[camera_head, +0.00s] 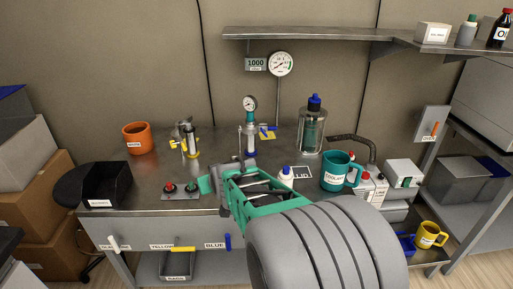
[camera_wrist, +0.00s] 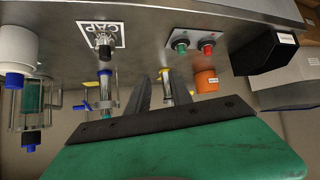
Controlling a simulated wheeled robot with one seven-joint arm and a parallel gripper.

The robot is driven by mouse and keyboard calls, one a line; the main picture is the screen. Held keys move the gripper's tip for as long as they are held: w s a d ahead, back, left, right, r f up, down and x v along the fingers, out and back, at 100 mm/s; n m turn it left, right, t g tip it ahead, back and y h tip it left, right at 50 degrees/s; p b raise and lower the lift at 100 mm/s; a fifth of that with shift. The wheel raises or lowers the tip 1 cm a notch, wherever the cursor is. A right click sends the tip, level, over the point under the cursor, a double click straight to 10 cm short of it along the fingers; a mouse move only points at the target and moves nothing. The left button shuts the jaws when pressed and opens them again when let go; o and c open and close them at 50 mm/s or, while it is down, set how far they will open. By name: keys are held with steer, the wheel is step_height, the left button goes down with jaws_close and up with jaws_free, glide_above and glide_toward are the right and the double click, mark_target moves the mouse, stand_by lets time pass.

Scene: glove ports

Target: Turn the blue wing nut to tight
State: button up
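I cannot tell for sure which blue part is the wing nut. A blue upright handle (camera_head: 228,242) sits on the bench front beside a "BLUE" label (camera_head: 214,245). A small blue part (camera_wrist: 104,73) also shows on a clear cylinder in the wrist view. My gripper (camera_head: 216,172) is above the bench, left of its middle, apart from the blue handle. In the wrist view the two dark fingers (camera_wrist: 162,82) stand apart with nothing held. My arm covers part of the bench front.
A switch box (camera_head: 181,192) with red and green knobs is close to my gripper. A gauge stand (camera_head: 250,105), a clear blue-capped vessel (camera_head: 312,132) and a teal mug (camera_head: 336,177) stand on the bench. A black bin (camera_head: 105,186) is at left. A yellow handle (camera_head: 183,249) lies horizontal.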

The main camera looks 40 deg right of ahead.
steer(key=w+d+f+m+t+h+b, duration=0.1)
steer(key=w+d+f+t+h+b, duration=0.2)
steer(key=d, duration=0.8)
steer(key=m+t+h+b, duration=0.2)
steer(key=h, duration=0.3)
glide_toward(264, 134)
steer(key=x, duration=0.8)
steer(key=shift+w+d, duration=0.25)
steer(key=shift+w, duration=0.05)
jaws_close()
